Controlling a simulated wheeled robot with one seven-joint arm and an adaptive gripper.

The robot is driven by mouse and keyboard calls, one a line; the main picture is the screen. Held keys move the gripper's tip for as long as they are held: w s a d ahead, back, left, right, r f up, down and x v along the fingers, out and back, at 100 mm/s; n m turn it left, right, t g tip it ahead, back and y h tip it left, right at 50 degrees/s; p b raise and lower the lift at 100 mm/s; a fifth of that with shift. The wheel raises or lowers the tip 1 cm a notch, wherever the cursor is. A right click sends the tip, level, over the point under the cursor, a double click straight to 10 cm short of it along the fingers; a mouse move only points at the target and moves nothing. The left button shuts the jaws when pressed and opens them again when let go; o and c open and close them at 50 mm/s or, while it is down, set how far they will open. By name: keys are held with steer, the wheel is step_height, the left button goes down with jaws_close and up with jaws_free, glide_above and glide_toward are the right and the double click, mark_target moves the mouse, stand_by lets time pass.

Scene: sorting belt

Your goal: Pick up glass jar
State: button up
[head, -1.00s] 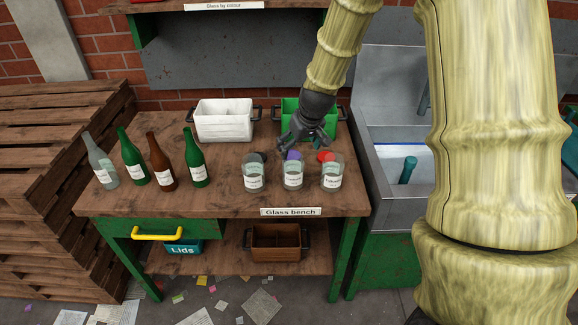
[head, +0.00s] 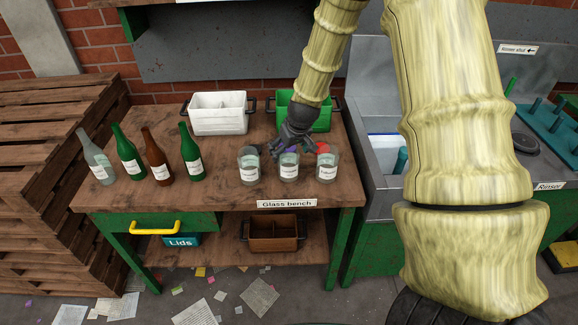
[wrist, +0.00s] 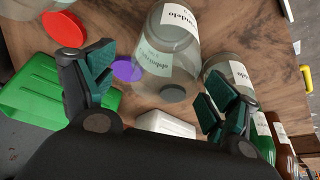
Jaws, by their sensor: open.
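Three clear glass jars with white labels stand upright in a row on the bench: left jar (head: 249,168), middle jar (head: 288,170) and right jar (head: 326,168). My gripper (head: 294,147) is open and empty, just behind and above the middle jar. In the wrist view the middle jar (wrist: 165,62) lies ahead, between and beyond the open fingers (wrist: 160,92). The left jar (wrist: 230,75) is beside the right-hand finger, partly hidden by it. I see no contact with either jar.
A purple lid (wrist: 127,70) and a red lid (wrist: 63,30) lie behind the jars. A white crate (head: 218,115) and a green crate (head: 318,123) stand at the back. Several bottles (head: 156,160) stand left. The bench front (head: 225,196) is clear.

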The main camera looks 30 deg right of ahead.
steer(key=shift+p+x, duration=0.4)
steer(key=shift+x, duration=1.35)
steer(key=shift+a, duration=0.1)
steer(key=c, duration=1.2)
